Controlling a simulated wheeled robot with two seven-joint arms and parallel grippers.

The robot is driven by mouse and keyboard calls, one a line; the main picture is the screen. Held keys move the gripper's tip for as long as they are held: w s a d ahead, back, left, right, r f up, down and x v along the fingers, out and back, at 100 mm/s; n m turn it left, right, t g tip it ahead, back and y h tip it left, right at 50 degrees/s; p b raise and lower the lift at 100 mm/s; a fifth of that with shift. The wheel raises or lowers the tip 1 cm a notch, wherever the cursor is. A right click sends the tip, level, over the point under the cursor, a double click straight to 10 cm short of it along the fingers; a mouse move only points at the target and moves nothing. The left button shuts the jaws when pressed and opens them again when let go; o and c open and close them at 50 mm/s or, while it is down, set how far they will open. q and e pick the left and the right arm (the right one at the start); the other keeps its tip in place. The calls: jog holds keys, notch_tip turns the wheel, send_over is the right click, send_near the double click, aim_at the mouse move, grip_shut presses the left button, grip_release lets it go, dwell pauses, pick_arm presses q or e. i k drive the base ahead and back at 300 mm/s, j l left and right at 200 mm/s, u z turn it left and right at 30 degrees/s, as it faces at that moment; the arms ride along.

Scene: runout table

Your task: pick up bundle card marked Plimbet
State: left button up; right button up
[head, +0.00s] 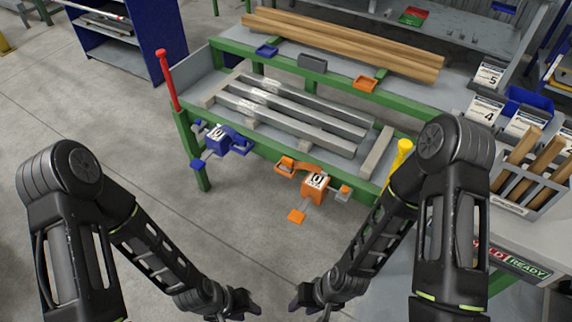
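No card that I can read as Plimbet shows; the small print is too fine to read. White cards stand at the right: one numbered 5 (490,75), one numbered 4 (486,109), and another (526,122) beside it. Small pale labels lie on the metal bars (300,118) on the green-framed table (284,157). My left gripper (254,305) and my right gripper (297,302) are low in front of the table, over the floor, apart from each other and from the cards. Both are small and dark; their finger gap is unclear, and I see nothing held.
A blue clamp device (222,138) and an orange one (316,187) stick out from the table's front edge. A red post (167,80) stands at its left corner, a yellow one (399,158) at its right. Wooden beams (340,45) lie behind. Open floor (100,120) lies left.

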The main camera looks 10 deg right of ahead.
aim_at(527, 116)
jog(key=z, duration=1.7)
jog(key=i+l+z, duration=0.1)
jog(key=i+l, duration=0.15)
jog(key=l, duration=0.25)
jog(key=i+l+z, duration=0.1)
jog(key=l, duration=0.4)
jog(key=i+l+z, duration=0.1)
jog(key=i+l, duration=0.3)
jog(key=i+l+z, duration=0.1)
jog(key=i+l, duration=0.15)
jog(key=l, duration=0.3)
jog(key=i+l+z, duration=0.1)
jog(key=i+l, duration=0.2)
jog(key=l, duration=0.1)
